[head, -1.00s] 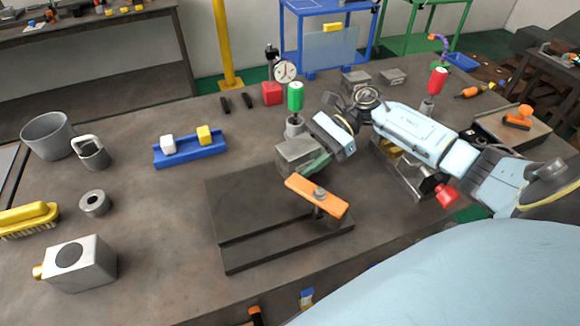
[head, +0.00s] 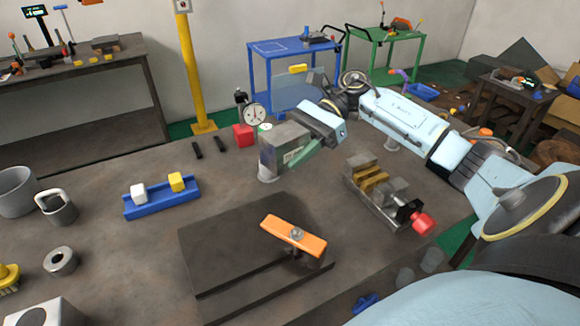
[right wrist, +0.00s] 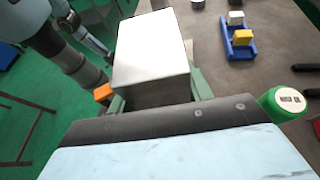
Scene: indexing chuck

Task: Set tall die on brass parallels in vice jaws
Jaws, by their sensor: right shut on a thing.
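The tall die, a plain grey block (head: 284,134), is held upright by my right gripper (head: 299,150). It appears raised above the bench, behind the dark plate. In the right wrist view the die (right wrist: 152,55) sits between the two green fingers, which are shut on it. The vice (head: 398,212) stands to the right of the die, with a red handle end (head: 424,223). Brass parallels (head: 371,178) show between its grey jaws, and nothing stands on them. My right gripper is apart from the vice, to its left. My left gripper is not in view.
A dark stepped plate (head: 225,240) with an orange clamp (head: 293,235) lies in front. Bench lies bare between plate and vice.

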